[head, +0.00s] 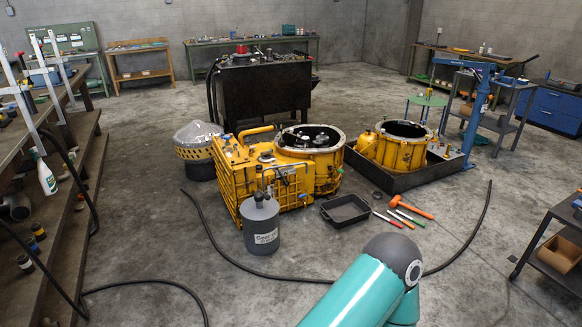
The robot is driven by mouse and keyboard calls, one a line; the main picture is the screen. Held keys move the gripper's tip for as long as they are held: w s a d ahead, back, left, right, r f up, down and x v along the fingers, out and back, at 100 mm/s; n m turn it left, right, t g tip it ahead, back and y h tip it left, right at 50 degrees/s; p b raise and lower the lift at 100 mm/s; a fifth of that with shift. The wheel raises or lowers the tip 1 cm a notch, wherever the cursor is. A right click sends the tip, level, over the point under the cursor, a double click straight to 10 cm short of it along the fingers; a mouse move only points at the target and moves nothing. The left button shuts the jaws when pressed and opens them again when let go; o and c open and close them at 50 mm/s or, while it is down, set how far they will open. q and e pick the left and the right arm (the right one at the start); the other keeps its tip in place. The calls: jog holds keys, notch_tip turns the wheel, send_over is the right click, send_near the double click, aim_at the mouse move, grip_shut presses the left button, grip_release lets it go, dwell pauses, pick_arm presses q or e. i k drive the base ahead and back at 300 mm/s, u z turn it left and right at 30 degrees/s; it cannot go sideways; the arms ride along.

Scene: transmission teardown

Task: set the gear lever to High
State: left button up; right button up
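The yellow transmission (292,199) stands on the floor in the middle of the head view, with a caged front and a round open housing (325,157) on its right. Small fittings and a pipe show on its top and front, but I cannot tell which one is the gear lever or how it is set. A teal link of my arm with a dark grey joint reaches in from the bottom, right of centre, apart from the transmission. Neither gripper is in view.
A grey can labelled "Gear oil" (260,224) stands before the transmission. A black tray (346,210) and several hand tools (407,213) lie to its right. A second yellow housing (400,146) sits in a dark pan.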

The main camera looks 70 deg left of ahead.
aim_at(286, 184)
jog(key=z, duration=0.6)
jog(key=i, duration=0.25)
jog(key=u, duration=3.2)
jog(key=i, duration=2.55)
jog(key=z, duration=1.1)
